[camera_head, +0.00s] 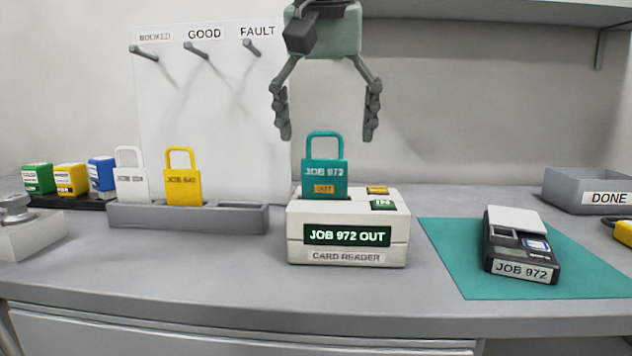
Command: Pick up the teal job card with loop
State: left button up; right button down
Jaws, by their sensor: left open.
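The teal job card with loop (325,173) stands upright in the top of the white card reader (346,257). It is marked JOB 972, and its loop points up. The reader's display (347,235) reads JOB 972 OUT. My left gripper (326,136) hangs above the card, fingers pointing down and spread wide. Its fingertips are level with the loop, one on each side and apart from it. Nothing is between the fingers except the loop's top in the picture. My right gripper is not in view.
A grey rack (225,219) left of the reader holds a white card (131,176) and a yellow card (183,179). Behind is a white board (215,120) with pegs. On the right are a teal mat (450,275), a device marked JOB 972 (521,268) and a DONE tray (570,190).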

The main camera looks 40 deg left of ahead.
aim_at(324, 165)
pick_arm(q)
jog(key=x, duration=0.2)
jog(key=shift+w+f, duration=0.1)
jog(key=shift+f, duration=0.15)
jog(key=shift+w+a+f, duration=0.1)
jog(key=shift+a+f, duration=0.05)
jog(key=shift+f, duration=0.1)
jog(key=x, duration=0.2)
jog(key=b+x, duration=0.1)
jog(key=x, duration=0.1)
jog(key=shift+w+a+f, duration=0.1)
jog(key=shift+w+a, duration=0.05)
jog(key=shift+a, duration=0.15)
jog(key=shift+f, duration=0.1)
jog(key=c, duration=1)
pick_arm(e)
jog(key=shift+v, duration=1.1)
